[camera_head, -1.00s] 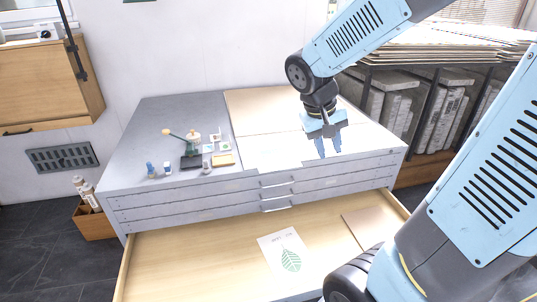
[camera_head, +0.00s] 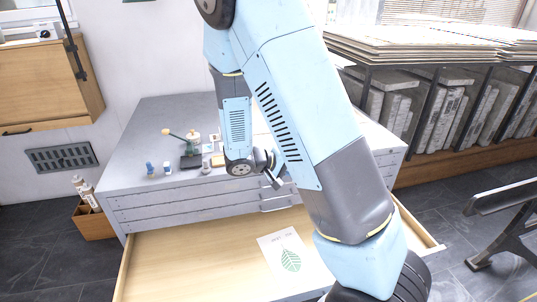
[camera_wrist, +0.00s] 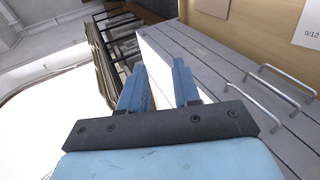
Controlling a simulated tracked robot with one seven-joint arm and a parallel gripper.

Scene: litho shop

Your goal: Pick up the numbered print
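The numbered print (camera_head: 286,254), a white sheet with a green leaf, lies flat in the open wooden drawer (camera_head: 190,255) in the head view. In the wrist view, a corner of the print (camera_wrist: 312,28) with the marking "9/12" shows at the upper right edge.
The grey flat-file cabinet (camera_head: 150,118) has metal drawer handles along its front. Small tools and bottles (camera_head: 190,155) stand on its top. A rack of stones and boards (camera_head: 425,100) is at the right. A wooden box with bottles (camera_head: 92,222) stands on the floor at left.

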